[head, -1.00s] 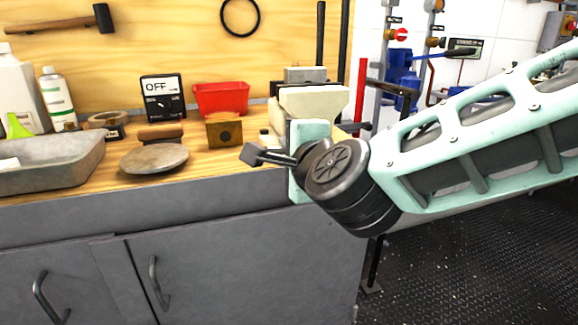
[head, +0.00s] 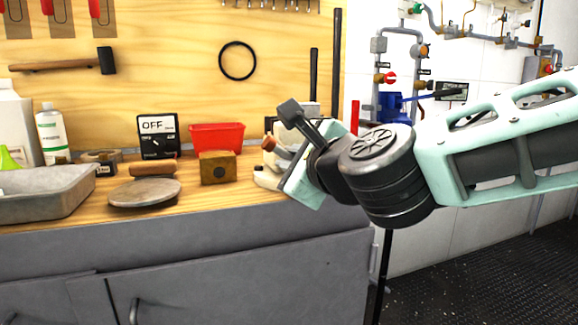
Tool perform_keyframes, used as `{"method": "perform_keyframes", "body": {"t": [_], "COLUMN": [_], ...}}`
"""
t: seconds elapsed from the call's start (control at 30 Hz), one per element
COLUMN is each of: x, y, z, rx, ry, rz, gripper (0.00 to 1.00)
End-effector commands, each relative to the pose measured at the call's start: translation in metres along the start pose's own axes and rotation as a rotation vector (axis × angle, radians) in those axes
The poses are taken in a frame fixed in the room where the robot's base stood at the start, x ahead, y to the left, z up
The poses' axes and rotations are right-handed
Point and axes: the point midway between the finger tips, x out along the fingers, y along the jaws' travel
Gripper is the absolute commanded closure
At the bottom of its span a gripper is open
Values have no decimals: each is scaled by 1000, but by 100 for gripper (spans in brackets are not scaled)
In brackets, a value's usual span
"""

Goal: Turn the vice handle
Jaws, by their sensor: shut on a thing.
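The vice (head: 266,181) stands at the right end of the wooden bench. Only a cream part of it shows at the left; my wrist covers most of the rest. My gripper (head: 285,160) is at the vice, its pale green body tilted and its dark bracket pointing up and left. A small brown piece, seemingly the vice handle (head: 284,152), shows at the gripper's left side. The gripper is shut on the handle, though the fingertips and the grip itself are mostly hidden behind my wrist.
On the bench are a wooden block (head: 217,168), a red bin (head: 217,136), a dial box marked OFF (head: 158,136), a round disc (head: 144,192) and a grey tray (head: 45,195). Pipes and valves (head: 388,78) line the wall at right. The floor at right is open.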

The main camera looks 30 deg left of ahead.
Motion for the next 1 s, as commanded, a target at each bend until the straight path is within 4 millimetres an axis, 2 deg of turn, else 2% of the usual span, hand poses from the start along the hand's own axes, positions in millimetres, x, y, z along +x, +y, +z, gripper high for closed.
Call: {"method": "perform_keyframes", "body": {"t": [0.37, 0.4, 0.43, 0.47, 0.77, 0.87, 1.0], "x": [-1, -1, -1, -1, -2, -8, -31], "y": [3, 3, 3, 3, 0, -1, -1], "z": [-1, -1, -1, -1, -1, 0, -2], "rx": [7, 6, 6, 6, 4, 2, 0], "ry": [1, 1, 1, 1, 1, 1, 3], "rz": [7, 7, 7, 6, 2, 0, -1], "gripper": [100, 81, 73, 69, 69, 69, 69]}}
